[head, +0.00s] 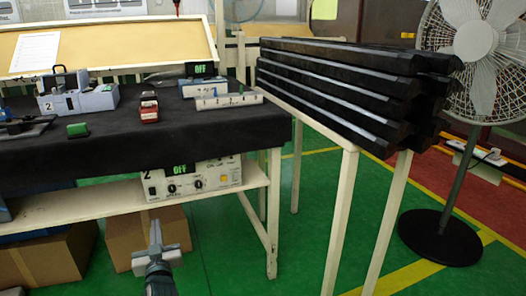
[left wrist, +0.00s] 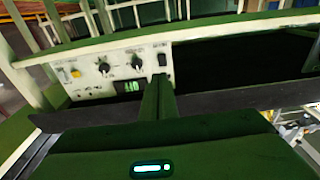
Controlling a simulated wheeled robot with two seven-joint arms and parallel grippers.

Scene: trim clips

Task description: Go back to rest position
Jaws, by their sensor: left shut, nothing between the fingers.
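My left gripper (head: 155,232) shows at the bottom of the head view, low in front of the table's lower shelf. Its fingers are shut together with nothing between them. In the left wrist view its closed fingers (left wrist: 158,97) point toward a control box (left wrist: 108,72) and overlap it in the picture. Whether they touch it cannot be told. My right gripper is in neither view.
The control box (head: 192,180) with a green OFF display sits on the lower shelf (head: 75,208). The black-covered table (head: 190,128) above carries several small devices. Black trim bars (head: 340,80) lie stacked on a rack. A fan (head: 440,225) stands right. Green floor is open in front.

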